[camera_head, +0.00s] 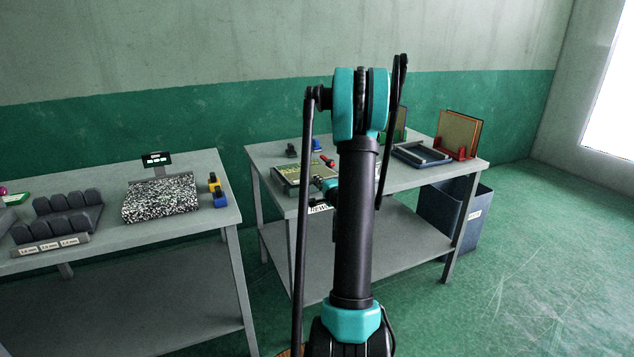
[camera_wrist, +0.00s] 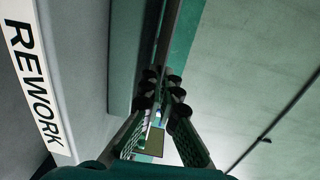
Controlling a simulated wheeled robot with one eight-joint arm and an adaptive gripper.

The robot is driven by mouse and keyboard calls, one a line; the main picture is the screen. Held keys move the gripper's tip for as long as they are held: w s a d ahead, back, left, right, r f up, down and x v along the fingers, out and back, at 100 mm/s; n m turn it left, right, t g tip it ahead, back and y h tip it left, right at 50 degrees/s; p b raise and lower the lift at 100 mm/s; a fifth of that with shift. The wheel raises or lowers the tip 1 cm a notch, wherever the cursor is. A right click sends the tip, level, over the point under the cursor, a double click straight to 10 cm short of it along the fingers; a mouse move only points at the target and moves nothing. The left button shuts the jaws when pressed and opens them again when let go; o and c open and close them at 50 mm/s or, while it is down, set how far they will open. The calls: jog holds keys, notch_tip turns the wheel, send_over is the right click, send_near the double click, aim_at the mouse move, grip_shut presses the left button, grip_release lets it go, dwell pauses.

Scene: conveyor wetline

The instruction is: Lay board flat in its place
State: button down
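On the right table, two upright boards stand near the back: a tan-brown board (camera_head: 460,133) in a red holder (camera_head: 467,155), and a green board (camera_head: 399,125) partly behind my arm. A dark blue flat tray (camera_head: 422,155) lies between them. A flat yellow-green piece (camera_head: 289,176) lies at the table's left; I cannot tell if it is a board. My gripper is mostly hidden behind my arm in the head view, near the front edge. In the wrist view my gripper (camera_wrist: 164,95) looks open, with nothing visibly clasped. A small tan patch (camera_wrist: 154,146) shows between the fingers.
The right table (camera_head: 405,190) has a REWORK label (camera_wrist: 38,85) close to the wrist.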

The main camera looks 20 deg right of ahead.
aim_at(313, 185)
jog(key=shift+f, duration=0.4)
dwell(0.4)
jog(key=c, duration=1.8)
grip_release()
jog(key=shift+c, duration=0.2)
jog(key=shift+f, duration=0.1)
jog(key=shift+f, duration=1.2)
jog(key=o, duration=0.6)
jog(key=shift+c, duration=0.2)
